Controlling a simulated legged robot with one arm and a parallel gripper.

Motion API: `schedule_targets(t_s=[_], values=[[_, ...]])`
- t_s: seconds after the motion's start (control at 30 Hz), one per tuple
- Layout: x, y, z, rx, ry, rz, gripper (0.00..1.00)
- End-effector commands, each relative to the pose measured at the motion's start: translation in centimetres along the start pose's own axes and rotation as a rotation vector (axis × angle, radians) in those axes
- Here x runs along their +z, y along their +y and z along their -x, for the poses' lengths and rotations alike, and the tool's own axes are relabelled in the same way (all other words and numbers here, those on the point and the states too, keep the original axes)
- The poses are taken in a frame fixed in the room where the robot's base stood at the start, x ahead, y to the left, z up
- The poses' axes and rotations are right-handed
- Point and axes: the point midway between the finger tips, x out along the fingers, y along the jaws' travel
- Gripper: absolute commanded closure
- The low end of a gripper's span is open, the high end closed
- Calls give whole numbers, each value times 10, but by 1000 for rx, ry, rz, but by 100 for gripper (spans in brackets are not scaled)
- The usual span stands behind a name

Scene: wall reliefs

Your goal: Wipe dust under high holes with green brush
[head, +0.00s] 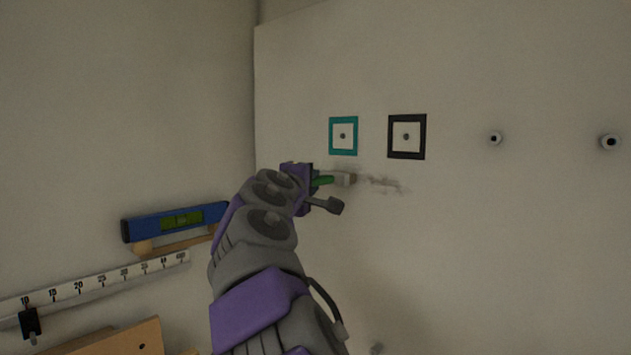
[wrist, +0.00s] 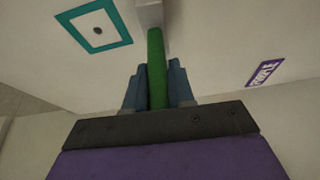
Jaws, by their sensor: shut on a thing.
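My gripper (wrist: 157,88) is shut on the green brush (wrist: 156,55), with the handle between its two blue-grey fingers in the wrist view. In the head view the green brush (head: 323,181) points right, and its pale head is at or very near the wall. A grey-brown dust smear (head: 383,183) runs to the right of the brush head, below the framed holes. The teal-framed hole (head: 343,136) is above the brush, and the black-framed hole (head: 406,136) is above the smear. The teal frame also shows in the wrist view (wrist: 93,27). The bristle tips cannot be made out.
Two round wall fittings (head: 495,138) (head: 609,142) are to the right. A blue level (head: 176,221) rests on a wooden bracket at left, above a numbered ruler (head: 95,283). A purple label (wrist: 265,71) shows in the wrist view. The wall right of the smear is clear.

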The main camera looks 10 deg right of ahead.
Motion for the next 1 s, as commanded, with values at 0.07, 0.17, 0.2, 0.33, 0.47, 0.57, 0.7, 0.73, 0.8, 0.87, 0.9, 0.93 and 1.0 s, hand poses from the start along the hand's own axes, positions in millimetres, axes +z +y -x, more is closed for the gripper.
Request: schedule_targets(t_s=[0.07, 0.17, 0.2, 0.33, 0.47, 0.57, 0.7, 0.73, 0.8, 0.87, 0.9, 0.93, 1.0], values=[[-1, 1, 0, 1, 0, 0, 100], [-4, 1, -1, 1, 0, 0, 100], [-6, 1, -3, 1, -1, 1, 100], [-16, 1, -7, 2, 2, 1, 100], [-27, 0, -12, 1, 3, 1, 100], [-30, -1, -14, 0, 1, 0, 100], [-31, -1, -14, 1, 0, 0, 100], [-31, -1, -14, 1, 0, -1, 100], [-31, -1, -14, 1, 0, -1, 100], [-31, -1, -14, 1, 0, -1, 100], [-31, -1, -13, 1, 0, 0, 100], [-32, -1, -12, 1, 0, 0, 100], [-33, -1, -10, 1, 1, 0, 100]])
